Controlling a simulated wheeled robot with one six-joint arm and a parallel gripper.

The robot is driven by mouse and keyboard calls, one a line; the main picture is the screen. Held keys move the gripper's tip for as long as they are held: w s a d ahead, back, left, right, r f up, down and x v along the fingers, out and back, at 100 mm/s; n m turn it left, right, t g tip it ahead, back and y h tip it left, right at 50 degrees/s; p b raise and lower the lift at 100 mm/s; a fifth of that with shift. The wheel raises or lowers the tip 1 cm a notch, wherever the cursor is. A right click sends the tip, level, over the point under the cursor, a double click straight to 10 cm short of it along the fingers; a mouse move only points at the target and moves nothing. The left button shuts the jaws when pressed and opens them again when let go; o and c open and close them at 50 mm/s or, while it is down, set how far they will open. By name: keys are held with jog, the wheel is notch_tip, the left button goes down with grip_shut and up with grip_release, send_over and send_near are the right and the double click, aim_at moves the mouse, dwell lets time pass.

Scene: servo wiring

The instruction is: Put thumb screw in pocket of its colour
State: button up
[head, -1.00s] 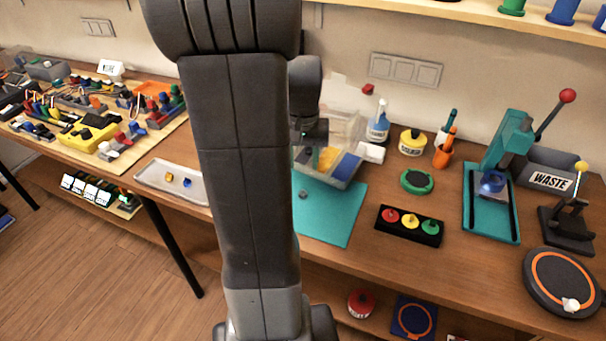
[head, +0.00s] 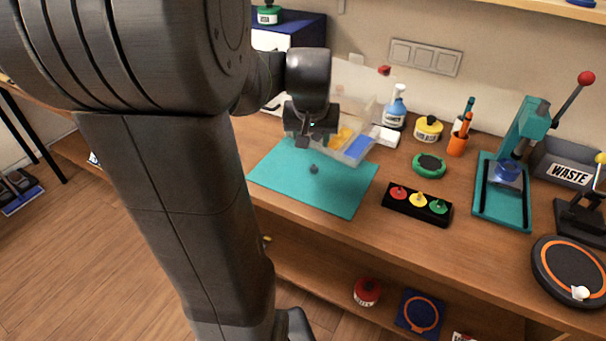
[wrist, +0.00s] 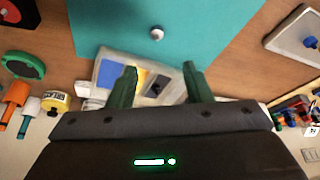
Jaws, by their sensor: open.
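A small grey thumb screw (head: 314,169) stands on the teal mat (head: 345,198); it also shows in the wrist view (wrist: 157,33), near the top centre. A clear-walled box with coloured pockets stands at the back edge of the mat. My gripper partly hides the box in the head view.
A black block with red, yellow and green knobs (head: 417,204) lies right of the mat. Behind it are a green round pad (head: 429,165), a yellow jar (head: 428,128) and a spray bottle (head: 396,108). A teal press (head: 503,190) stands further right. The mat's front is clear.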

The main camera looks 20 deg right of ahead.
send_over(314, 164)
jog(key=s+a, duration=0.1)
jog(key=s, duration=0.1)
jog(key=f, duration=0.6)
jog(key=shift+w+a, duration=0.15)
jog(key=shift+w, duration=0.05)
jog(key=shift+s+x, duration=0.15)
jog(key=shift+x, duration=1.25)
jog(key=shift+s+x, duration=0.15)
jog(key=shift+x, duration=1.2)
grip_shut()
